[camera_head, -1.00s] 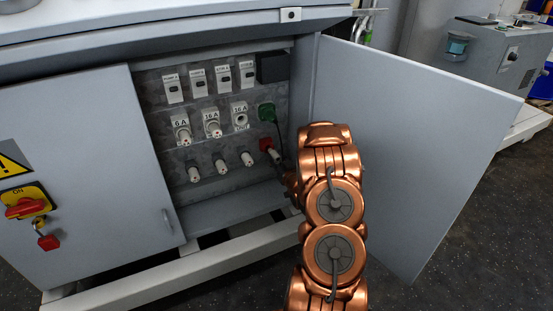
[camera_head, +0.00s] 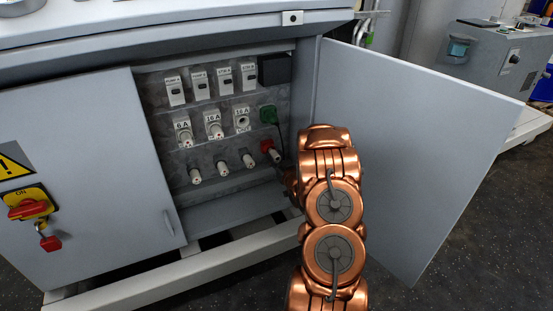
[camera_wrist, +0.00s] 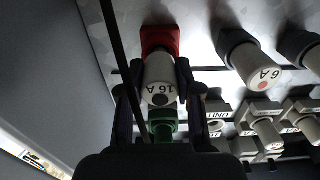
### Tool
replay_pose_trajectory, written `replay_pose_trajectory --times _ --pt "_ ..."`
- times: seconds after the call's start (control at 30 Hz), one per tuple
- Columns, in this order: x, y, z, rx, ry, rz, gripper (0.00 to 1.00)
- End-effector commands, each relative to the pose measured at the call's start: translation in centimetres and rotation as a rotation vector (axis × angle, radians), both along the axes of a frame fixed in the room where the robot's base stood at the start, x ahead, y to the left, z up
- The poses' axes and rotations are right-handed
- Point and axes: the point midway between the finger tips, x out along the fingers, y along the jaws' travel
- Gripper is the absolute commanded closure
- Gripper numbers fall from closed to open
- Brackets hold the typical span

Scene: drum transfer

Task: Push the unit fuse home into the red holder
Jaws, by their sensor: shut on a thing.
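The red holder (camera_wrist: 160,40) is on the cabinet's back panel, and it also shows in the head view (camera_head: 266,146) at the right end of the lowest row. The unit fuse (camera_wrist: 159,75) is a white cylinder marked 16 A, with a dark spot on its end face. Its far end meets the red holder; how deep it sits I cannot tell. My gripper (camera_wrist: 158,92) is shut on the fuse, with one dark finger on each side. In the head view my copper arm hides most of the gripper.
Several white fuses (camera_head: 222,167) line the row to the left. The open cabinet door (camera_head: 420,150) stands close on the right of my arm.

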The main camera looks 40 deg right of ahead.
Motion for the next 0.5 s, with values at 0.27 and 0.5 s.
replay_pose_trajectory --times 0.27,0.5 --pt "0.44 -0.13 0.04 0.0 0.0 0.0 1.0" --pt "0.81 -0.23 0.03 0.0 0.0 0.001 1.0"
